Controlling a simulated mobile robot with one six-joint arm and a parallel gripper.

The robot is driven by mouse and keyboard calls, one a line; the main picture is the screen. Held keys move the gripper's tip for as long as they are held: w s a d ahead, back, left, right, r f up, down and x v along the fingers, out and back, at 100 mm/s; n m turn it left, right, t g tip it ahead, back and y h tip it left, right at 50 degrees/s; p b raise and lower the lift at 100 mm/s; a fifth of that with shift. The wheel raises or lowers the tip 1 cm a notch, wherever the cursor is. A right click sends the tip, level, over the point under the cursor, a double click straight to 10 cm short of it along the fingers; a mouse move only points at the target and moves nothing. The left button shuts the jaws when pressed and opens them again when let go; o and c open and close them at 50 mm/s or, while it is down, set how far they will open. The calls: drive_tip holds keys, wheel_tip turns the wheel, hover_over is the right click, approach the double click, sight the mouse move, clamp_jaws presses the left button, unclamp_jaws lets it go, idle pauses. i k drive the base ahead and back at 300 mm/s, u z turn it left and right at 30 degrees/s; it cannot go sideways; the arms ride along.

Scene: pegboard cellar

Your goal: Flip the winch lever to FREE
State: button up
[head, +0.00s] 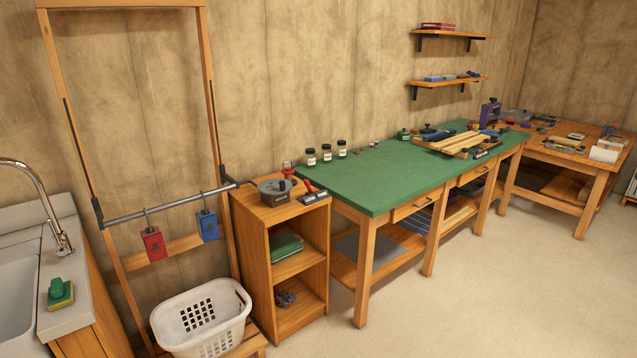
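On top of a small wooden cabinet (267,222) sits a round grey device with a crank-like part, which looks like the winch (274,188). Just right of it is a small dark block (314,197) with a red piece (307,185) on it that could be the lever. The red piece looks tilted, but I cannot read any FREE marking or tell its setting. A small red lantern-like object (287,170) stands behind the winch. My gripper is not in this view.
A grey bar (165,207) in a wooden frame carries red and blue hanging blocks left of the cabinet. A white laundry basket (202,318) stands below. A sink counter (72,270) is at left, a green-topped bench (375,178) at right. Floor in front is clear.

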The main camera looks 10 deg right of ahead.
sight(307, 182)
drive_tip(key=u, duration=0.15)
drive_tip(key=i, duration=0.95)
drive_tip(key=z, duration=0.65)
drive_tip(key=k, duration=0.2)
drive_tip(key=u, duration=3)
